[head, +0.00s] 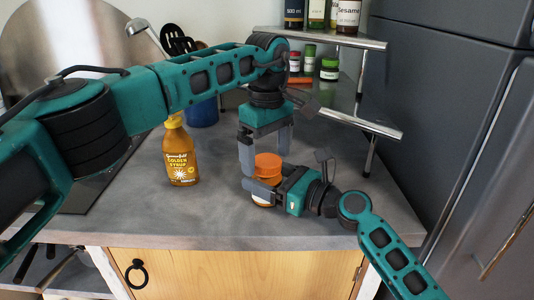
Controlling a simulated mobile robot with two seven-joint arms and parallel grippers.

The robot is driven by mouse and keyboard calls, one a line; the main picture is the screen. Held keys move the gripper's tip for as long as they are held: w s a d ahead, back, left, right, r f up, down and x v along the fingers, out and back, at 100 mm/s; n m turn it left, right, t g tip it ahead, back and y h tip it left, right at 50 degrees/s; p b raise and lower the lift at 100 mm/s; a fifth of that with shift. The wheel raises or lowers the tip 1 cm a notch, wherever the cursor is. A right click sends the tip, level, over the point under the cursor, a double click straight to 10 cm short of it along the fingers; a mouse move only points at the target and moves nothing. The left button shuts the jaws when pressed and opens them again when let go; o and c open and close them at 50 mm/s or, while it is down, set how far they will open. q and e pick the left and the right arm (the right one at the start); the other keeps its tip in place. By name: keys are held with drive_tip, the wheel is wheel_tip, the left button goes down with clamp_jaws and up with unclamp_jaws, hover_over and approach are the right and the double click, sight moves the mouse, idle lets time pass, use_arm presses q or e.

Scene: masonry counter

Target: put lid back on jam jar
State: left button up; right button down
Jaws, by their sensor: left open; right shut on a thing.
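The jam jar (263,204) stands on the counter near its front edge, partly hidden by my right gripper. Its orange lid (267,161) sits on top of the jar and looks level; whether it is fully seated I cannot tell. My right gripper (262,186) comes in from the right and is shut around the jar's body, below the lid. My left gripper (266,158) points down from above and is open, with one finger left of the lid and the other behind it to the right. The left fingers appear apart from the lid.
A golden syrup bottle (181,155) stands left of the jar, with a blue utensil pot (203,112) behind it. A metal shelf (350,122) with small jars stands at the back right. A dark fridge (440,110) bounds the right. Counter between bottle and jar is clear.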

use_arm(q)
wheel_tip(320, 180, up, 12)
drive_tip(key=shift+f, duration=0.2)
idle(0.4)
use_arm(e)
unclamp_jaws()
drive_tip(key=v, duration=1.3)
use_arm(q)
drive_tip(key=shift+r, duration=0.2)
